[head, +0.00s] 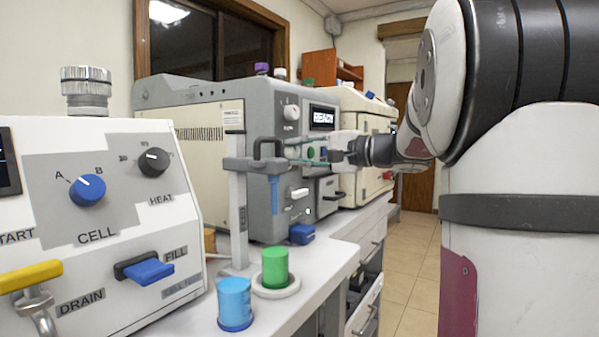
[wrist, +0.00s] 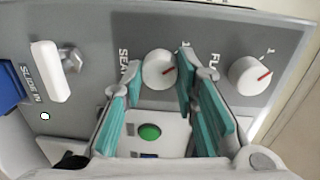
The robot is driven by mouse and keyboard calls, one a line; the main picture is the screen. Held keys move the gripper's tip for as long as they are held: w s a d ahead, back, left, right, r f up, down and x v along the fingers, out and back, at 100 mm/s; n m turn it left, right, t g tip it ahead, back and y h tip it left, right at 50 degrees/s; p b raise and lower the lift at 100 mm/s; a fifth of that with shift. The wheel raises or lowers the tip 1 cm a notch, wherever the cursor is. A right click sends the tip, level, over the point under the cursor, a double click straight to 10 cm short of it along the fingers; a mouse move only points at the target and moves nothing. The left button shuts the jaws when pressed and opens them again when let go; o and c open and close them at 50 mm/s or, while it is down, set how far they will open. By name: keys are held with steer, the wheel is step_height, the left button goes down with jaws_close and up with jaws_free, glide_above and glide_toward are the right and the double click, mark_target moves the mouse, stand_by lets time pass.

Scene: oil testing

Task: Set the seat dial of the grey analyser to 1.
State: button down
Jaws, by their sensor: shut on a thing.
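The grey analyser (head: 262,185) stands on the bench in the head view, its front panel facing right and its screen (head: 323,118) lit. My gripper (head: 300,152) reaches its panel from the right. In the wrist view the white seat dial (wrist: 157,70) sits between the tips of my teal-padded fingers (wrist: 160,78), which are shut on it. I cannot tell whether the mark lines up exactly with the "1".
A second white dial (wrist: 248,76) with a red mark is close to the right finger. A green button (wrist: 149,132) lies below the seat dial. A white lever (wrist: 48,72) is at left. A stand (head: 237,200), green cup (head: 275,265) and blue cup (head: 234,300) are nearer on the bench.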

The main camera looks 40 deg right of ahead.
steer(key=shift+f+n+b, duration=0.1)
steer(key=shift+n+b, duration=0.7)
steer(key=shift+b, duration=0.3)
steer(key=c, duration=1.3)
jaws_free()
steer(key=shift+s, duration=0.1)
steer(key=v, duration=1.1)
steer(key=shift+s+d, duration=0.1)
steer(key=shift+s, duration=0.3)
